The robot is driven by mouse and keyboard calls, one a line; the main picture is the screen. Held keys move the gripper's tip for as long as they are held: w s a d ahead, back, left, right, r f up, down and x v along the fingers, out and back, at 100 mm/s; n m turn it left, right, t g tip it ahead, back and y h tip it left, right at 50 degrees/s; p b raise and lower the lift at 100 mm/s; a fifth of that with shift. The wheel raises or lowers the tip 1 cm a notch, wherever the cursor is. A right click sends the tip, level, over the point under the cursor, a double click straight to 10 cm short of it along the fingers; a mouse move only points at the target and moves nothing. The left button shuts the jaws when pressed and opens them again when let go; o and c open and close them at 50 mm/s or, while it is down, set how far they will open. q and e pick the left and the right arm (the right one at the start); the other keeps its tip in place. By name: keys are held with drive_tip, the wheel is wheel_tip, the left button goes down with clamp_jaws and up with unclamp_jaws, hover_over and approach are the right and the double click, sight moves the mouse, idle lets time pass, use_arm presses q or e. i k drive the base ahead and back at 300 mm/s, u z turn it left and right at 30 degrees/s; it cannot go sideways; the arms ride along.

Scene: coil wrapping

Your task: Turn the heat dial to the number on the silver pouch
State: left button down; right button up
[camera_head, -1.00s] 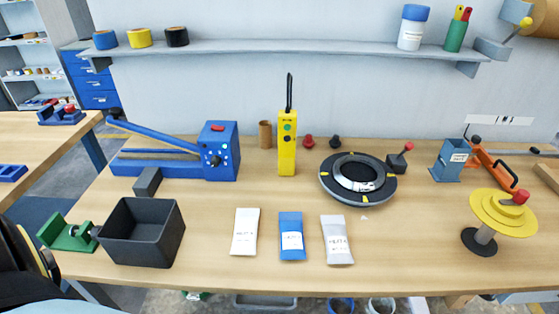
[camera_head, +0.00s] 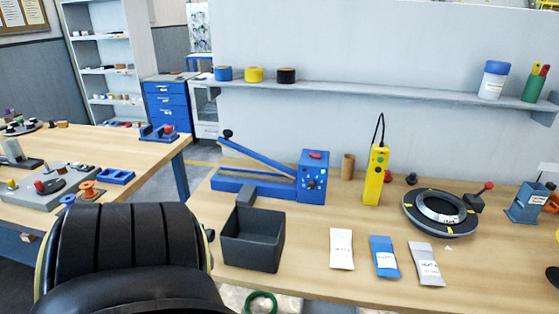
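The blue heat sealer (camera_head: 313,178) stands at the back left of the workbench, its long lever arm raised toward the left. Its dial (camera_head: 311,184) is on the front face of the box, too small to read. The silver pouch (camera_head: 426,264) lies near the front edge, right of a blue pouch (camera_head: 384,257) and a white pouch (camera_head: 341,249). Print shows on the silver pouch's label, but I cannot read the number. Neither gripper is in view. A large black rounded part at the lower left, likely my own arm, hides part of the bench's left end.
A dark open bin (camera_head: 252,240) stands in front of the sealer. A yellow pendant (camera_head: 377,175) stands right of it, then a black ring (camera_head: 440,213). A second table (camera_head: 130,155) is at left. Bare wood lies between sealer and pouches.

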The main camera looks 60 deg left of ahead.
sight(312, 184)
drive_tip(key=k, duration=0.15)
drive_tip(key=u, duration=1.25)
